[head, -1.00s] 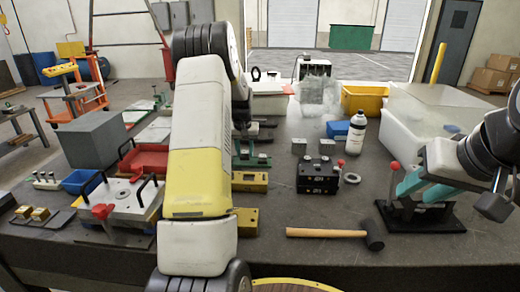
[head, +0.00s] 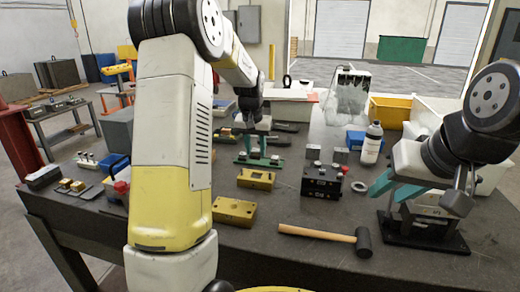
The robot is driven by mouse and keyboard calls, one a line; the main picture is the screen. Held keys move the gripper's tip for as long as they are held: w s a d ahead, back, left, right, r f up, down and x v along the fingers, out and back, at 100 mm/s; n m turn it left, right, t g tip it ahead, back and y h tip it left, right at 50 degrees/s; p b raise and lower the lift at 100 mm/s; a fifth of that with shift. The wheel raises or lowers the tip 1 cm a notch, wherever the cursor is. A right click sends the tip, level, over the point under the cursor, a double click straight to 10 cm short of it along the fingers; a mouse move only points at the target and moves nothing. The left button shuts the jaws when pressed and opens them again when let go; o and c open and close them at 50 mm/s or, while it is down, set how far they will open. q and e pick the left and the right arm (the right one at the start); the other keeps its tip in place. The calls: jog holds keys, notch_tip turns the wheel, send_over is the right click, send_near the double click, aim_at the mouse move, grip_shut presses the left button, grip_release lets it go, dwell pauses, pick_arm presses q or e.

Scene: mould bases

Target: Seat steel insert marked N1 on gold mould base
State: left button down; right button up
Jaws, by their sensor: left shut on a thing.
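Two gold mould bases lie on the table: one (head: 256,179) in front of the green base (head: 270,163), the other (head: 235,211) nearer me. My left gripper (head: 258,153) has teal fingers pointing down over the green base, behind the gold bases. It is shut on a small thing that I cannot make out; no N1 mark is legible. Two small grey steel blocks (head: 313,153) (head: 340,155) stand behind the black mould base (head: 320,184). My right gripper (head: 384,190) is at the right, its teal fingers apart, with nothing visible between them.
A hammer (head: 315,233) lies along the front. A steel ring (head: 359,187) lies right of the black base. My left arm hides much of the table's left part.

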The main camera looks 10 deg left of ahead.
pick_arm(q)
jog(key=shift+f, duration=2.85)
jog(key=shift+f, duration=1.15)
jog(key=c, duration=0.9)
grip_release()
jog(key=v, duration=0.7)
jog(key=shift+r, duration=0.3)
jog(key=s+d+r+t, duration=0.1)
jog(key=s+r, duration=0.7)
jog(key=s+d+r, duration=0.1)
jog(key=s, duration=0.6)
jog(key=s+d+r+t+h, duration=0.1)
jog(key=s, duration=0.7)
jog(key=s+d+r+t+h, duration=0.1)
jog(key=s+r, duration=0.1)
jog(key=s, duration=0.5)
jog(key=shift+s+d, duration=0.4)
